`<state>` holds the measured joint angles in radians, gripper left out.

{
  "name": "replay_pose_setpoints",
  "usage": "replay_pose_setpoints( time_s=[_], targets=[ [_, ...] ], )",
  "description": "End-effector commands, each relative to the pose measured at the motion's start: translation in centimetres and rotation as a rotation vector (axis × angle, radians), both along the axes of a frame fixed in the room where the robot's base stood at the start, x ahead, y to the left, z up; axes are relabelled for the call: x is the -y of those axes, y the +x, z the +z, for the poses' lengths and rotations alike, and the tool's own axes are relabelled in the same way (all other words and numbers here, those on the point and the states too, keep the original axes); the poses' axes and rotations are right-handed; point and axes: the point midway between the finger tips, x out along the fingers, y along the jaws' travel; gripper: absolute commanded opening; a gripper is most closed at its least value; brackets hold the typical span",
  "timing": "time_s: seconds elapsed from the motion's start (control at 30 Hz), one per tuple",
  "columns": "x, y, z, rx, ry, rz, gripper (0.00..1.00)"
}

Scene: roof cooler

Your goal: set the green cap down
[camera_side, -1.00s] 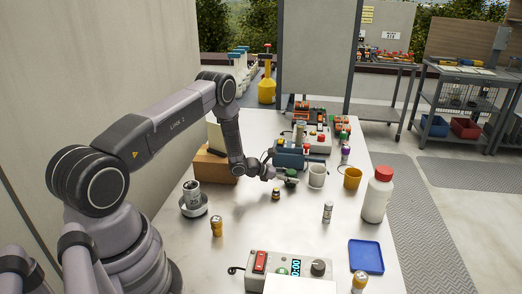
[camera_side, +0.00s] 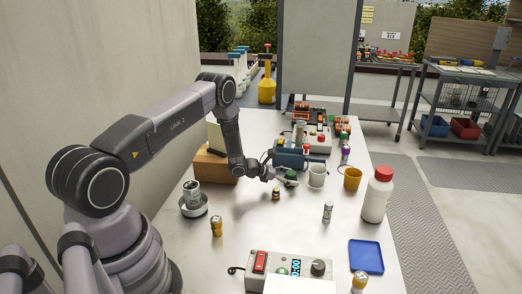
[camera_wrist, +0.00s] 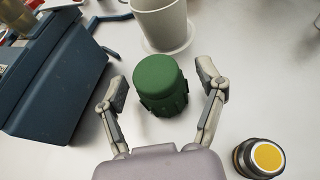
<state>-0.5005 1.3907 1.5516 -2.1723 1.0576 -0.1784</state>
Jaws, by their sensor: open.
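The green cap (camera_wrist: 160,82) stands upright on the white table, between the two fingers of my gripper (camera_wrist: 161,80) in the wrist view. A gap shows on each side of the cap, so my gripper is open and not holding it. In the side view the green cap (camera_side: 291,176) is small and partly covered by my gripper (camera_side: 287,180), which is low over the table. The cap's underside is hidden.
A white mug (camera_wrist: 160,22) stands just behind the cap. A dark blue box (camera_wrist: 52,75) is close on the left. A small yellow-topped jar (camera_wrist: 262,158) is at the lower right. Beyond the mug stand an orange cup (camera_side: 353,178) and a red-capped bottle (camera_side: 377,195).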

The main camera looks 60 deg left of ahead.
Motion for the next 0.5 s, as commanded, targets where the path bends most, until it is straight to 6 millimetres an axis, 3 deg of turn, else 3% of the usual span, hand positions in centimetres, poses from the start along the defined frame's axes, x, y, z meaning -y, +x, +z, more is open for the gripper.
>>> replay_pose_setpoints(
  time_s=[0.5],
  targets=[
    [-3.6, -8.4, 3.8, 0.0, -0.001, 0.004, 0.7]
  ],
)
